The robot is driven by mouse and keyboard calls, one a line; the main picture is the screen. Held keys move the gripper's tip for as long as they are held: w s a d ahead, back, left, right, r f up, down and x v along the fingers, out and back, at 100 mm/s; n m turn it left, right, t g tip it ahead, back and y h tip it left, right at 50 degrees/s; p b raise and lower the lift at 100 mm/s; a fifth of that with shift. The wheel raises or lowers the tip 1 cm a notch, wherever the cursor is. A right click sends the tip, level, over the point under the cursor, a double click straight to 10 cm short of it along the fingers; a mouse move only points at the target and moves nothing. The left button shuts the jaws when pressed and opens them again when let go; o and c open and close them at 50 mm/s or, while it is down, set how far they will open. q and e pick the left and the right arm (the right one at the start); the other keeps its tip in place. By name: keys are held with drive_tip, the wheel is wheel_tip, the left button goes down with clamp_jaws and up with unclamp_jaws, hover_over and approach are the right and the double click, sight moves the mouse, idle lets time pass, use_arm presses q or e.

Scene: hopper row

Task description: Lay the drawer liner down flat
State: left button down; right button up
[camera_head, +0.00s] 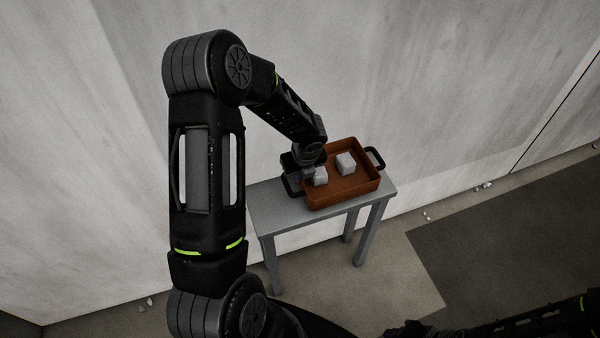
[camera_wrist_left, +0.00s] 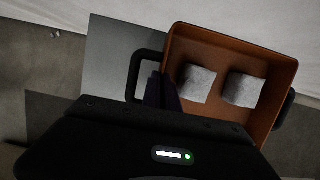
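I cannot make out a drawer liner in either view. An orange-brown tray (camera_head: 345,195) with black handles stands on a small grey table; it also shows in the wrist view (camera_wrist_left: 225,38). Two pale grey blocks lie in it, one on the left (camera_head: 320,177) and one on the right (camera_head: 346,162). My left gripper (camera_head: 298,170) is at the tray's left end, by the left handle (camera_wrist_left: 136,78). Its fingers are mostly hidden, so I cannot tell whether it is open or touches the handle. A dark part of my right arm shows low in the head view, its gripper unclear.
The grey table (camera_head: 268,212) has bare top left of the tray. A pale wall (camera_head: 400,70) rises close behind it. A dark floor patch (camera_head: 500,235) lies to the right, with small rubble (camera_head: 427,216) along the wall.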

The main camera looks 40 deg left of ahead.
sight(299, 185)
use_arm(q)
drive_tip(key=shift+d+b+x, duration=0.15)
drive_tip(key=shift+b+x, duration=0.35)
drive_tip(key=shift+x, duration=0.25)
drive_tip(key=shift+d+b+x, duration=0.15)
drive_tip(key=shift+b+x, duration=0.3)
drive_tip(key=shift+x, duration=0.3)
drive_tip(key=shift+s+f, duration=0.2)
drive_tip(key=shift+f, duration=0.05)
drive_tip(key=shift+f+b, duration=0.5)
drive_tip(key=shift+b, duration=0.05)
drive_tip(key=shift+r, duration=0.1)
drive_tip(key=c, duration=1.6)
unclamp_jaws()
drive_tip(key=shift+o, duration=0.2)
drive_tip(key=shift+s, duration=0.1)
drive_tip(key=shift+r, duration=0.1)
drive_tip(key=p+v, duration=0.1)
drive_tip(key=v, duration=0.6)
drive_tip(key=shift+d+r, duration=0.15)
drive_tip(key=shift+r, duration=0.1)
